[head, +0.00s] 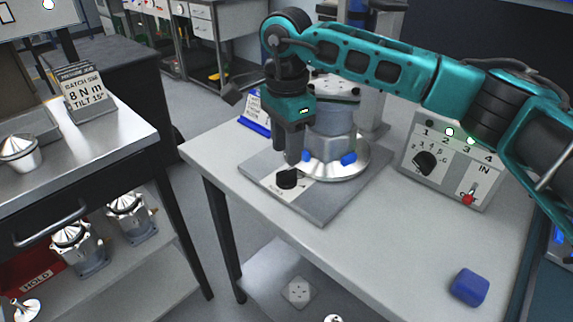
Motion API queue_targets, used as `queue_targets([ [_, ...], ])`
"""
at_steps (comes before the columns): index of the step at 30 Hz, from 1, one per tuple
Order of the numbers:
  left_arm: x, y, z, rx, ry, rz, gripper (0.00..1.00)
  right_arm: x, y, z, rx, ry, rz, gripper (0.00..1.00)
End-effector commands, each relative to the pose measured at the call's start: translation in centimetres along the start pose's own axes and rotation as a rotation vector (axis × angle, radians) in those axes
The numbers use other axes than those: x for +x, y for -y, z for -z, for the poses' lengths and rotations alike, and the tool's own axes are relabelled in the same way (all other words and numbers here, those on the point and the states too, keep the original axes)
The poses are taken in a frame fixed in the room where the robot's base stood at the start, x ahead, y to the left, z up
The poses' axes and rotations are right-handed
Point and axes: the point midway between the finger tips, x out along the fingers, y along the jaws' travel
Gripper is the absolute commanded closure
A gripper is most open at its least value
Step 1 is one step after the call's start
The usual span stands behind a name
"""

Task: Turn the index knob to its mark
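A small black knob (287,179) stands on a pale label strip at the front of the grey fixture plate (325,207). The label's marks are too small to read, so I cannot tell where the knob points. My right gripper (287,158) points down just above the knob. Its two fingers look apart, with nothing visible between them, and the nearer fingertip shows right over the knob's top edge. I cannot tell whether it touches. A metal housing (333,145) sits on the plate behind the gripper, with blue clamps at its base. My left gripper is not in view.
A grey control box (449,160) with a black dial and a red-tipped switch stands at the right. A blue block (469,287) lies near the table's front right. A sign (85,93) stands on the left bench.

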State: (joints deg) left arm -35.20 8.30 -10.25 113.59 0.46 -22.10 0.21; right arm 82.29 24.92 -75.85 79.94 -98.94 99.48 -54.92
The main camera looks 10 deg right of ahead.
Motion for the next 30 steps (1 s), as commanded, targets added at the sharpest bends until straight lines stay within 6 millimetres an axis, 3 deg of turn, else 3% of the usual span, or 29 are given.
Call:
queue_targets([
  [3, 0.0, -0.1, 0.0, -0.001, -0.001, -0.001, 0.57, 2.3, -0.1, 0.0, 0.0, 0.001, -0.003, 0.61],
  [9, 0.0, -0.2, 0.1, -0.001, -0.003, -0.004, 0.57, 4.5, 0.0, -0.1, 0.001, 0.002, -0.001, 0.61],
  [20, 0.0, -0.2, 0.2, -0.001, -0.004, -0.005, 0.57, 5.0, 0.0, -0.1, 0.0, 0.001, 0.001, 0.61],
  [30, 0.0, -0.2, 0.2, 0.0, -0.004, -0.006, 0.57, 5.0, 0.0, -0.1, 0.0, 0.002, 0.001, 0.91],
])
